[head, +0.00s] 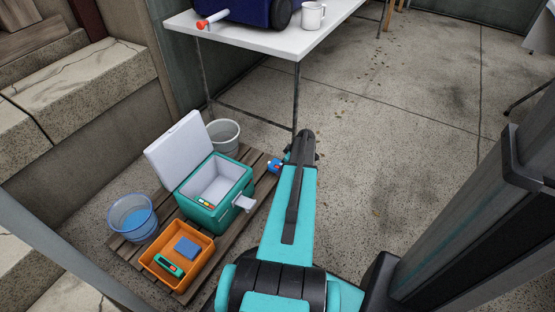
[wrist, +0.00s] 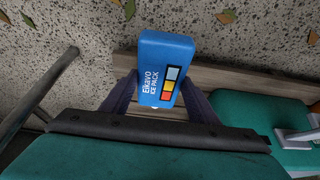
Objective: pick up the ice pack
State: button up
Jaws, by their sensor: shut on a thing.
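The ice pack (wrist: 160,70) is a blue block with a white label and coloured squares. In the wrist view it sits between the two fingers of my gripper (wrist: 160,92), which is shut on it. In the head view a small part of the ice pack (head: 274,166) shows at the left of my arm's end, just right of the cooler and near the pallet's edge. My arm hides most of the gripper there. I cannot tell whether the pack touches the pallet.
The green cooler (head: 205,216) stands open on a wooden pallet (head: 219,250). An orange bin (head: 152,265) holds a blue block and a green item. A blue bucket (head: 133,217) and a grey bucket (head: 224,134) stand nearby. A white table (head: 262,40) is behind. Floor at right is clear.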

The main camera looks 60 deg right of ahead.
jog(key=shift+s+a+r+p, duration=0.1)
jog(key=shift+s+a, duration=0.2)
jog(key=shift+s, duration=0.3)
jog(key=shift+s+a+r+p, duration=0.15)
jog(key=shift+s+a, duration=0.1)
jog(key=shift+s, duration=0.3)
jog(key=shift+s+a+f+p, duration=0.1)
jog(key=shift+s+a, duration=0.2)
jog(key=shift+s, duration=0.3)
jog(key=shift+w+r, duration=0.1)
jog(key=shift+r, duration=0.05)
